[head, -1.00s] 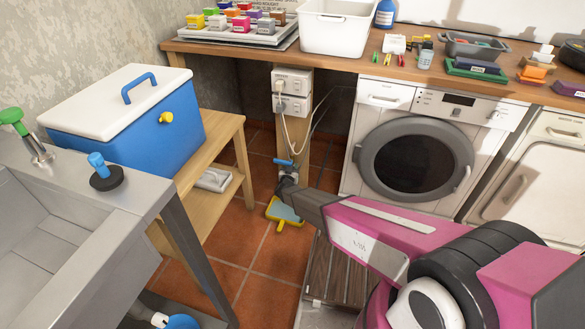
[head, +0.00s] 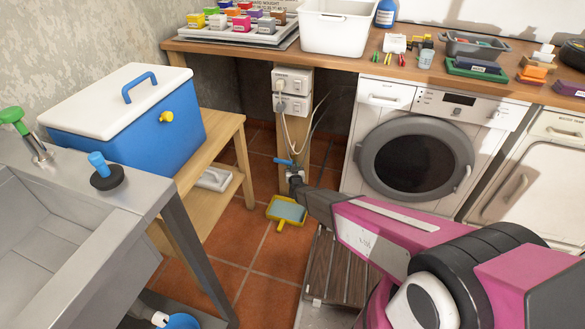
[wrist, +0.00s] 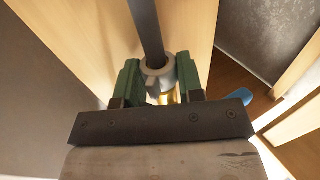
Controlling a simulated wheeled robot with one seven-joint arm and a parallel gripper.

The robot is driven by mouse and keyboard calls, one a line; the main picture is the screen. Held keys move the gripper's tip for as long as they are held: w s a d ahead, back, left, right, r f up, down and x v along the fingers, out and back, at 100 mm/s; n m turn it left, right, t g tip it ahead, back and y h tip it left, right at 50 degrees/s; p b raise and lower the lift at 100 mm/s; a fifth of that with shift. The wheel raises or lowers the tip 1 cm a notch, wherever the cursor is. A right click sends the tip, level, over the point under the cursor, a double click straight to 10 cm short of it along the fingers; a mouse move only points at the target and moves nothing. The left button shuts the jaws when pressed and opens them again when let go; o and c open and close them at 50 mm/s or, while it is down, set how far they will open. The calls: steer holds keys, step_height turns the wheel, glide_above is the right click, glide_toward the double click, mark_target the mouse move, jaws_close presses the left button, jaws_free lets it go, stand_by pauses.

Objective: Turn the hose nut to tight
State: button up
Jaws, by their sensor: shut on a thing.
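The hose nut (wrist: 157,72) is a light grey ring with a small raised lug, around the end of a dark hose (wrist: 147,25). My gripper (wrist: 160,82) has its two green fingers on either side of the nut, shut on it. A bit of yellow metal shows below the nut, partly hidden by my gripper's dark plate. In the head view my gripper (head: 296,184) is low at the wooden post, just below a blue tap handle (head: 284,162); the nut is too small and covered to make out there.
The wooden post (head: 296,134) carries white socket boxes (head: 293,92) with hanging cables. The washing machine (head: 414,150) stands right, a wooden bench (head: 229,140) with a blue cooler (head: 135,130) left. Tiled floor between is open.

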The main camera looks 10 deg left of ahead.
steer(key=shift+w+d+n+g+y, duration=0.1)
steer(key=shift+n+g+y, duration=0.65)
steer(key=shift+y, duration=0.4)
steer(key=shift+d+n+g+y, duration=0.1)
steer(key=shift+n+g+y, duration=0.45)
steer(key=shift+n+y, duration=0.5)
steer(key=shift+y, duration=0.4)
steer(key=o, duration=0.9)
steer(key=shift+a+m+t+h, duration=0.1)
steer(key=shift+m+t+h, duration=0.25)
steer(key=shift+h, duration=0.25)
